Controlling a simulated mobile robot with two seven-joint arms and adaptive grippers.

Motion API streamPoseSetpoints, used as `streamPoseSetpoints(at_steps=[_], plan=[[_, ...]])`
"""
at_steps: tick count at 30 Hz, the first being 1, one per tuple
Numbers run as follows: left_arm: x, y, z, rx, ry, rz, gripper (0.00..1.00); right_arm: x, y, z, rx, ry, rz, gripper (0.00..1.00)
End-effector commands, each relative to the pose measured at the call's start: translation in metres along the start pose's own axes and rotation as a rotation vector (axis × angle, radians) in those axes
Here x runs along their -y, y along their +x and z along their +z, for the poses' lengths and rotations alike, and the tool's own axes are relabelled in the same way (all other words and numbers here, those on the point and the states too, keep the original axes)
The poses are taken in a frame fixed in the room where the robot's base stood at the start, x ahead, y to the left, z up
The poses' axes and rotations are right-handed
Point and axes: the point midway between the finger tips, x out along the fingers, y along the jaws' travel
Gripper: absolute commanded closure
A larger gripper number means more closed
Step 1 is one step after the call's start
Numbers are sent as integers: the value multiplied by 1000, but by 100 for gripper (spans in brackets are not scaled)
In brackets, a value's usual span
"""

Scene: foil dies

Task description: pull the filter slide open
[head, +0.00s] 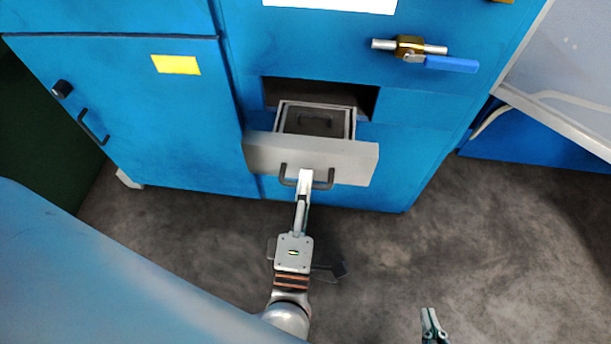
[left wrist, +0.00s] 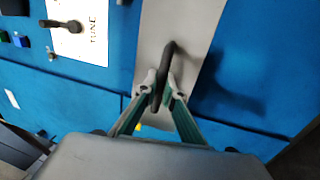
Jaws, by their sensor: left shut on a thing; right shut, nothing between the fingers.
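The filter slide (head: 359,160) is a drawer with a pale grey front in the blue machine. It stands partly out of its dark opening, and a grey frame with a dark inside shows behind the front. My left gripper (head: 305,180) is shut on the slide's dark bar handle (head: 325,186). In the left wrist view the two fingers (left wrist: 161,92) pinch the handle (left wrist: 169,55) against the pale front (left wrist: 184,20). My right gripper (head: 431,318) is shut and empty, low in the head view, over the floor and apart from the machine.
A brass valve with a blue lever (head: 451,63) sits above and right of the slide. A blue door with a dark handle (head: 92,127) and a yellow label (head: 176,64) is at the left. A pale blue surface (head: 110,280) fills the lower left. The grey floor (head: 400,250) in front is clear.

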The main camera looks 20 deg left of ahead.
Motion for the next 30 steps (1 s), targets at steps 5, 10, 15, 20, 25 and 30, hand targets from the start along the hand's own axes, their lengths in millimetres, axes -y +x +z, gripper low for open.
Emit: streamPoseSetpoints(at_steps=[5, 10, 15, 20, 25, 30], plan=[[0, 0, 0, 0, -1, 0, 100, 0, 0, -1, -1, 0, 1, 100], [0, 0, 0, 0, 0, 0, 75, -1, 0, -1, -2, 0, 2, 100], [0, 0, 0, 0, 0, 0, 75, -1, 0, -2, -3, 0, 2, 100], [0, -1, 0, 0, 0, -1, 75, -2, 1, -3, -6, 2, 5, 100], [1, -19, 0, 1, 2, -4, 75, -1, 0, -3, -5, 2, 3, 100], [2, -48, 0, 1, 2, -5, 75, -1, 0, -2, -4, 1, 2, 100]])
